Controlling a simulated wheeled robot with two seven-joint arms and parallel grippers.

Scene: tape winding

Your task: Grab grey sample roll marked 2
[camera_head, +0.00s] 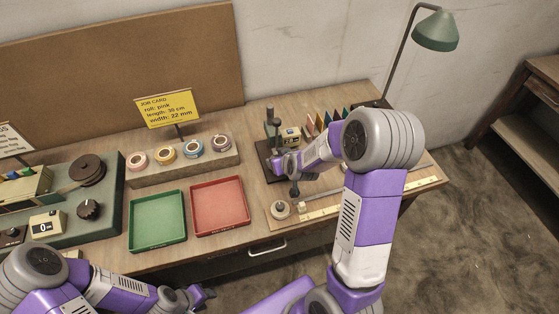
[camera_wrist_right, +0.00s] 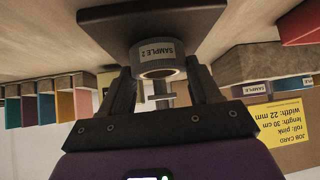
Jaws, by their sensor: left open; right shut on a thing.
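The grey sample roll (camera_wrist_right: 172,70) shows in the right wrist view with a label reading SAMPLE 2, upside down in that picture. My right gripper (camera_wrist_right: 160,78) is shut on it, one dark finger on each side. A dark square base plate (camera_wrist_right: 120,22) shows close beyond the roll; I cannot tell whether they touch. In the head view my right gripper (camera_head: 284,165) is over the dark stand at the right part of the bench, and the roll cannot be made out there. My left gripper (camera_head: 201,295) is open and empty at the bottom, in front of the bench.
Several tape rolls (camera_head: 165,151) stand on a wooden rack behind a green tray (camera_head: 157,246) and a red tray (camera_head: 247,225). A yellow job card (camera_head: 167,108) stands behind them. A green lamp (camera_head: 436,31) is at the back right. A winding machine (camera_head: 112,180) fills the left.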

